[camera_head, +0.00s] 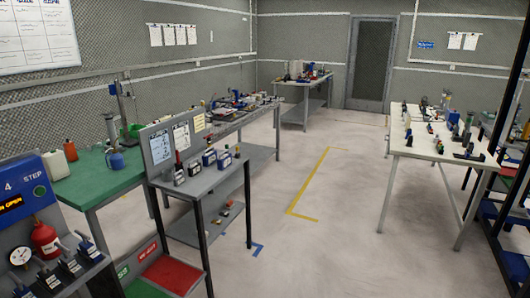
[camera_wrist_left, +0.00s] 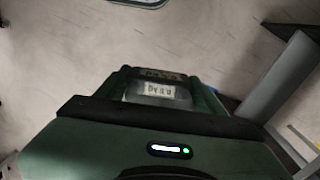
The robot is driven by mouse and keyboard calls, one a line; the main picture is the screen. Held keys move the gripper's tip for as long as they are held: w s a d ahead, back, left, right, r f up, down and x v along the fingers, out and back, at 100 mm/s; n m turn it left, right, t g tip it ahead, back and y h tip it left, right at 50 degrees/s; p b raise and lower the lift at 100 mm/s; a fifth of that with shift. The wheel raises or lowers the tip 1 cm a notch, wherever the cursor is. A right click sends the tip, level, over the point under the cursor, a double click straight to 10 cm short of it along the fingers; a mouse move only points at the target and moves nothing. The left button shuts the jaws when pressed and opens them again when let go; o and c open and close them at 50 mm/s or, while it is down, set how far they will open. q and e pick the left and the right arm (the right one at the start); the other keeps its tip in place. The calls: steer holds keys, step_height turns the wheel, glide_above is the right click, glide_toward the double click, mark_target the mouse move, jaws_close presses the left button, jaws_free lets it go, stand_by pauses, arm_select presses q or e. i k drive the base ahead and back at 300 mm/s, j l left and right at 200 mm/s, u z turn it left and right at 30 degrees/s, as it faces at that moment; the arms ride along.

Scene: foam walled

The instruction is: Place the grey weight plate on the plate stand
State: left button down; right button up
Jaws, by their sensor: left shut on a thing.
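In the left wrist view, my left gripper (camera_wrist_left: 158,76) is shut on a grey piece with a pale label, which I take to be the grey weight plate (camera_wrist_left: 150,99). The label is upside down and looks like a weight in kg. Most of the plate is hidden by the gripper's body. It is held above a pale floor. Neither gripper shows in the head view. I cannot pick out the plate stand in either view.
A green-topped bench (camera_head: 92,180) stands at left and a grey shelf unit (camera_head: 215,185) nearer the middle. A white table (camera_head: 418,151) with small items stands at right. A red and a green tray sit low in front. Open floor (camera_head: 330,235) lies between.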

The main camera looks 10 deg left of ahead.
mark_target(197, 189)
steer(key=i+j+u, duration=0.25)
steer(key=i, duration=0.4)
steer(key=i+u, duration=0.3)
steer(key=i, duration=0.3)
steer(key=i+l+u, duration=0.1)
steer(key=i, duration=0.7)
steer(key=i+l+u, duration=0.1)
steer(key=i, duration=0.7)
